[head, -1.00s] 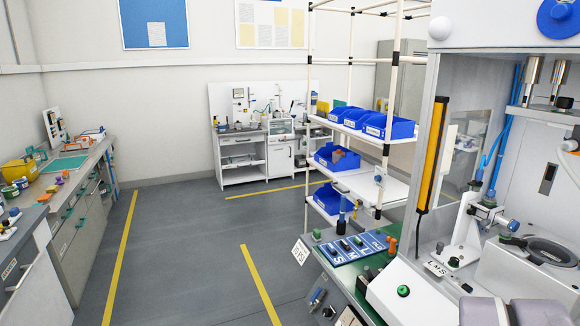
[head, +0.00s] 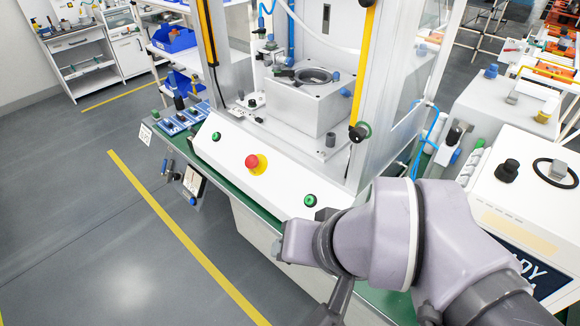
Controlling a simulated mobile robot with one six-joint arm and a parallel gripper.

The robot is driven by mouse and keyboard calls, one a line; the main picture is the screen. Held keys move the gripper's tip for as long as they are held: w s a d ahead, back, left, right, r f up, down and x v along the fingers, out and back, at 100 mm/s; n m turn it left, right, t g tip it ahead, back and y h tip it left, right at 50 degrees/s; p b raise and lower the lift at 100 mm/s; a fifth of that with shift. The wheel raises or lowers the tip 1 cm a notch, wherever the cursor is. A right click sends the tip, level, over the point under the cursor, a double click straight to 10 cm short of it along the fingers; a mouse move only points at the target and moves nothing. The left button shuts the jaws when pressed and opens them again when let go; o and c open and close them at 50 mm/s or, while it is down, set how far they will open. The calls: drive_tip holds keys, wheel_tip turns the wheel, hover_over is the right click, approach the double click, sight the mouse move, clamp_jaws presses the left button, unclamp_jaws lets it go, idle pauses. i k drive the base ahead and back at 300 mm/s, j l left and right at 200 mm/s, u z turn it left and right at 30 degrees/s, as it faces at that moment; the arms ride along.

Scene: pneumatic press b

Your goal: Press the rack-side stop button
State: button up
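A red mushroom button (head: 252,161) on a yellow base (head: 261,166) sits in the middle of the press's white sloped front panel (head: 232,150). It is the only red push button I can make out. A green button (head: 216,136) is on the panel's left, rack-side end, and another green button (head: 310,200) is on its right end. My arm crosses the lower right of the head view, in front of the panel's right end and apart from the red button in the picture. I cannot make out my gripper's fingers.
The press's glass-sided frame stands behind the panel, with a yellow light curtain bar (head: 207,33) at left. Blue bins (head: 173,40) are on the rack at upper left. A white cabinet (head: 520,205) with a black knob stands at right. Grey floor (head: 80,235) is free at left.

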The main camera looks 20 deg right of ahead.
sight(250, 161)
drive_tip(key=i+l+u, duration=0.15)
drive_tip(key=i, duration=0.3)
drive_tip(key=i+u, duration=0.1)
drive_tip(key=i, duration=0.35)
drive_tip(key=l, duration=0.05)
